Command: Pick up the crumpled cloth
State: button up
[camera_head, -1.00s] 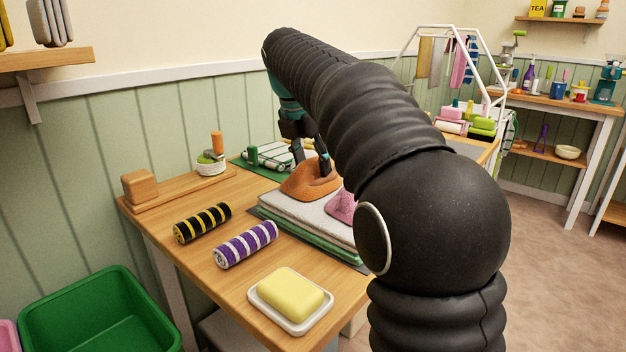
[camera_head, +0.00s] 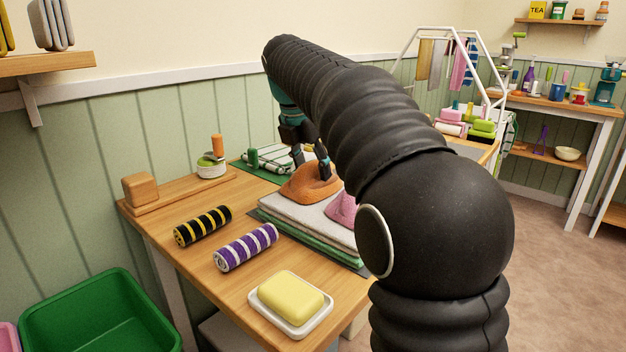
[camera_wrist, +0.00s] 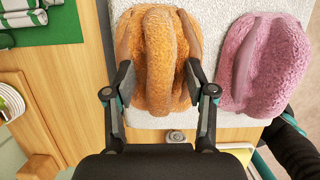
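The orange crumpled cloth (camera_head: 309,184) lies in a heap on a stack of folded towels (camera_head: 284,219). In the wrist view the orange cloth (camera_wrist: 160,45) has a raised middle fold. My gripper (camera_head: 311,163) points down at it, and the two fingertips (camera_wrist: 160,76) stand wide apart on either side of this fold. They are at or very near the cloth, and I cannot tell whether both touch it. A second crumpled cloth, pink (camera_wrist: 265,65), lies close to the right in the wrist view. In the head view my arm partly hides the pink cloth.
Black-yellow (camera_head: 203,226) and purple-white (camera_head: 246,247) rolled cloths and a yellow soap on a white dish (camera_head: 264,309) lie in front on the table. A wooden board (camera_head: 180,190) and a green mat (camera_head: 242,165) are behind. A green bin (camera_head: 45,320) stands lower left.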

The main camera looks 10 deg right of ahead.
aim_at(316, 162)
grip_shut()
jog(key=shift+r, duration=0.4)
jog(key=r, duration=0.1)
jog(key=r+p, duration=0.1)
jog(key=r, duration=0.2)
jog(key=shift+s+d+r, duration=0.2)
jog(key=shift+d+r, duration=0.1)
jog(key=shift+d, duration=0.1)
jog(key=s+d+r+p, duration=0.1)
jog(key=s+d+r, duration=0.4)
jog(key=d, duration=0.4)
jog(key=shift+s+d+r, duration=0.15)
jog(key=shift+s+r, duration=0.1)
jog(key=shift+r, duration=0.35)
